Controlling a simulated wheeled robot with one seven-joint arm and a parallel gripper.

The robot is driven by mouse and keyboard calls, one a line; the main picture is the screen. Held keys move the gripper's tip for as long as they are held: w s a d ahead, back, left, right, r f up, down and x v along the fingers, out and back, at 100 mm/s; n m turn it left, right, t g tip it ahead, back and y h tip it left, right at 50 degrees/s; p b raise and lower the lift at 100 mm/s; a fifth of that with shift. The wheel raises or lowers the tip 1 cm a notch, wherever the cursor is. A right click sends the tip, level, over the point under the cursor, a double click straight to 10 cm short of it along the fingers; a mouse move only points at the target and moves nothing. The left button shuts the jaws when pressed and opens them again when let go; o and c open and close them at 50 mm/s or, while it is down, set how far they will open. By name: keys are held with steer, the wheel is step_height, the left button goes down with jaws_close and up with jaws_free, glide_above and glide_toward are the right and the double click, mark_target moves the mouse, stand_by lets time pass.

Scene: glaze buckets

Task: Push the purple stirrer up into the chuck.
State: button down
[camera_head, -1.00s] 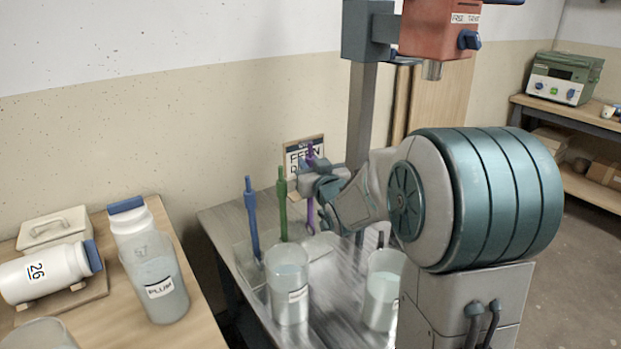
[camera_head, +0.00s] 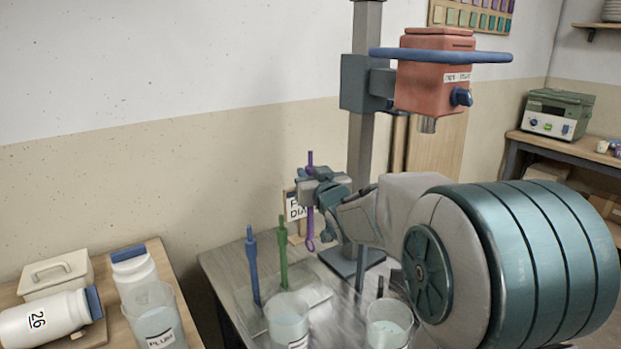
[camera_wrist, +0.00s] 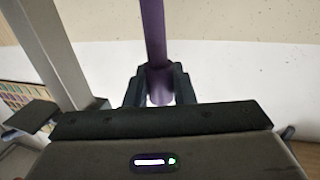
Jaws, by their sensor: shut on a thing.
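The purple stirrer (camera_head: 310,222) is upright in my gripper (camera_head: 308,184), clear of the rack, with its loop end hanging below. My gripper is shut around its upper shaft. In the wrist view the purple shaft (camera_wrist: 153,35) runs between the two dark fingers (camera_wrist: 160,88). The chuck (camera_head: 428,125) is the short grey metal piece under the red mixer head (camera_head: 433,82). It is empty, higher than my gripper and to its right. The chuck does not show in the wrist view.
A blue stirrer (camera_head: 253,265) and a green stirrer (camera_head: 283,255) stand in a clear rack (camera_head: 318,284). Glaze buckets (camera_head: 288,318) (camera_head: 389,325) stand in front on the metal table. The mixer's grey column (camera_head: 362,190) rises behind my arm. A blue bar (camera_head: 440,56) crosses the mixer head.

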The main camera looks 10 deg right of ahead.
mark_target(311, 156)
steer(key=shift+r+p, duration=1.45)
steer(key=shift+r, duration=0.95)
